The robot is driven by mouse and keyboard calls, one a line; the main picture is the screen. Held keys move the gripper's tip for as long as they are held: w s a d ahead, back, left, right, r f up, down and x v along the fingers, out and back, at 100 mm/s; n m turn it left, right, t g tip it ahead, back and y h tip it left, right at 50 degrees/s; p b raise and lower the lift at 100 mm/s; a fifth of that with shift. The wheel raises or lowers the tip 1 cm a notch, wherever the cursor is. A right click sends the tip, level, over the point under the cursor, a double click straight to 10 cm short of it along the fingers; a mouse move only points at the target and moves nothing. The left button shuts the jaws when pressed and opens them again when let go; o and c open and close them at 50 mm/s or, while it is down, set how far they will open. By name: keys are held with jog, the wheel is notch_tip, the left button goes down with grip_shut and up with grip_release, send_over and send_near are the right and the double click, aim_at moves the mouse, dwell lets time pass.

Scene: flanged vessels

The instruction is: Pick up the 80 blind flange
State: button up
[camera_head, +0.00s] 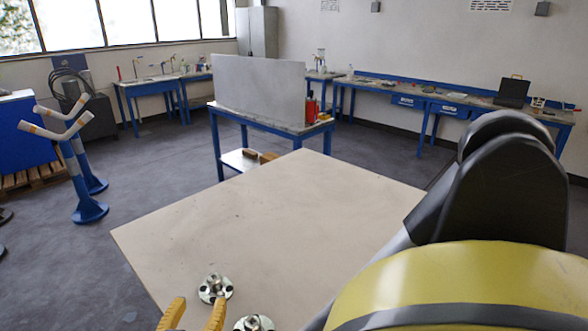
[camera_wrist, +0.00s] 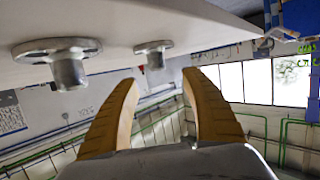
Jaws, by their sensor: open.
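Two metal flanges with raised centre stubs lie flat on the pale table (camera_head: 270,215). One flange (camera_head: 215,288) shows whole near the table's front edge. The other flange (camera_head: 254,323) is nearer and cut off by the frame's bottom. I cannot tell which is the 80 blind flange. My gripper (camera_head: 195,312) is open and empty, its yellow fingers just in front of the whole flange. In the wrist view the picture is inverted. A larger flange (camera_wrist: 66,62) is at left and a smaller flange (camera_wrist: 153,53) sits beyond the gap between my open fingers (camera_wrist: 160,78), apart from them.
A blue-legged bench (camera_head: 262,120) with a grey panel (camera_head: 258,92) and a red object (camera_head: 311,108) stands behind the table. Blue stands (camera_head: 85,175) with white pipes are at left. Workbenches (camera_head: 420,95) line the walls. Most of the tabletop is clear.

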aim_at(212, 283)
jog(key=x, duration=0.4)
jog(key=shift+w, duration=0.1)
jog(key=x, duration=0.1)
jog(key=b+x, duration=0.1)
jog(key=x, duration=0.1)
jog(key=b+x, duration=0.1)
jog(key=x, duration=0.1)
jog(key=shift+w+d+r, duration=0.1)
jog(key=shift+w+d, duration=0.15)
jog(key=shift+d, duration=0.1)
jog(key=shift+r, duration=0.1)
grip_shut()
